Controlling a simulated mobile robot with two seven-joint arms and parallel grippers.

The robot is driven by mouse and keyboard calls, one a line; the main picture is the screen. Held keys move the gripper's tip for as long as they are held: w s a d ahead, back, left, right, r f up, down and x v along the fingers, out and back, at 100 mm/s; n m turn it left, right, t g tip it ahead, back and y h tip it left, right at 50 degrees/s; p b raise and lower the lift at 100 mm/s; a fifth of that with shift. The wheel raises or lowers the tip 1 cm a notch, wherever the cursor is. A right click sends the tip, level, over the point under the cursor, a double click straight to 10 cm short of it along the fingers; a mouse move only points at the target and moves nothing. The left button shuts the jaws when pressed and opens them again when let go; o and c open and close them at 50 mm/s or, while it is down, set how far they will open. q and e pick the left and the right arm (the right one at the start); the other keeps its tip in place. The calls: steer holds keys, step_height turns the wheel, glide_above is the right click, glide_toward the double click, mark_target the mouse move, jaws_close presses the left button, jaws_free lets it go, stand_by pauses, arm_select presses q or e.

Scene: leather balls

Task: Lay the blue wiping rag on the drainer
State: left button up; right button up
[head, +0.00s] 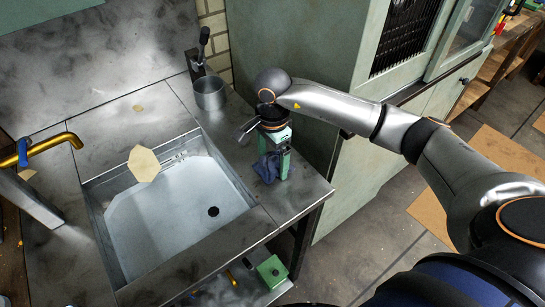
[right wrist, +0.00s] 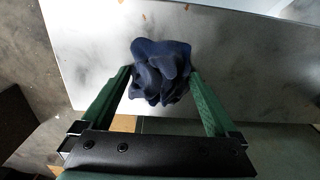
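The blue wiping rag (head: 267,168) is a crumpled dark blue bundle at the steel counter's right end, beside the sink. It also shows in the right wrist view (right wrist: 161,72). My right gripper (head: 274,158) points down over it, its green fingers wide apart, one on each side of the rag. In the right wrist view the fingertips (right wrist: 162,74) are close to the rag's sides; firm contact cannot be told. No separate drainer rack stands out; flat steel worktop (head: 110,110) surrounds the sink. My left gripper is not in view.
The sink (head: 170,215) has a pale basin with a dark drain hole. A tan flat piece (head: 143,163) shows over its back edge. A grey metal cup (head: 210,93) stands behind my right gripper. A brass tap (head: 50,143) is at left. A green cabinet (head: 290,45) stands at right.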

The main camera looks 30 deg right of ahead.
mark_target(272, 153)
steer(key=shift+o, duration=0.2)
step_height(272, 153, up, 12)
steer(key=shift+r+b, duration=0.15)
steer(key=shift+b, duration=0.2)
